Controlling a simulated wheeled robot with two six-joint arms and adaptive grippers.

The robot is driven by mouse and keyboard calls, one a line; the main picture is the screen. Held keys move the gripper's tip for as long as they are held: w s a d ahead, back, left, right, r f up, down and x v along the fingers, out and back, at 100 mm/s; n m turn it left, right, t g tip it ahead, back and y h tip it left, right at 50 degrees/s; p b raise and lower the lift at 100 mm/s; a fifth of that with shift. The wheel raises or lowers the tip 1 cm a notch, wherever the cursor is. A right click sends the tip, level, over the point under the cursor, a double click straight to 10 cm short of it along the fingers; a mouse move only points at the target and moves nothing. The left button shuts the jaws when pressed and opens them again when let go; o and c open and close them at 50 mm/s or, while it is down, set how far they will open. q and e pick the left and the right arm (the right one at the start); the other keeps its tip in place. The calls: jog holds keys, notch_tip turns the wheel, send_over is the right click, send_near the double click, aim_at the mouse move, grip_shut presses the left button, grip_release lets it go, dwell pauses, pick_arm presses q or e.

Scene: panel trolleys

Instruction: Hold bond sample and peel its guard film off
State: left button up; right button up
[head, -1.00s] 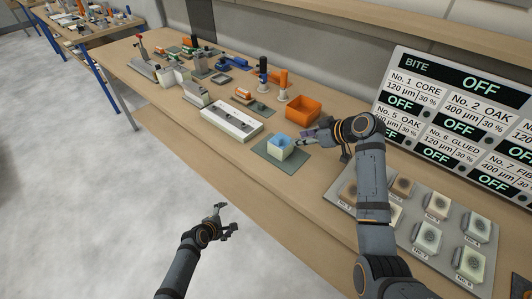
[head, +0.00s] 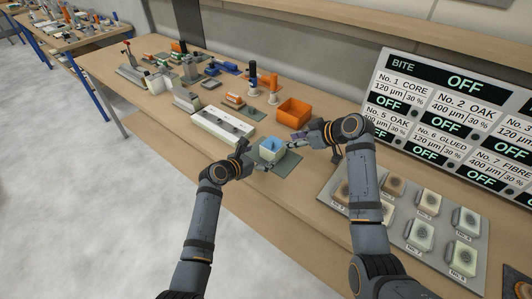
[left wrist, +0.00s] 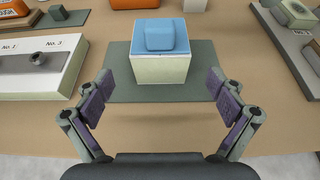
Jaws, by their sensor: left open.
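The bond sample (head: 270,156) is a pale block with a blue film (head: 272,145) on top. It stands upright on a grey-green mat (head: 287,165). The left wrist view shows the sample's cream front face (left wrist: 160,69) and the blue film (left wrist: 160,38) with a raised blue part. My left gripper (head: 258,163) is close in front of the sample. In the left wrist view its fingers (left wrist: 160,97) are open and empty, spread either side of the block's near face. My right gripper (head: 296,145) is just right of the sample's top; its finger gap is too small to tell.
An orange bin (head: 294,112) stands behind. A grey tray of sample pads (head: 408,222) and a display board (head: 450,125) are to the right. Bare bench shows along the front edge.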

pick_arm(q)
jog(key=x, duration=0.9)
jog(key=shift+w+d+f, duration=0.1)
jog(key=shift+w, duration=0.05)
jog(key=c, duration=1.4)
jog(key=o, duration=1.4)
jog(key=v, duration=1.2)
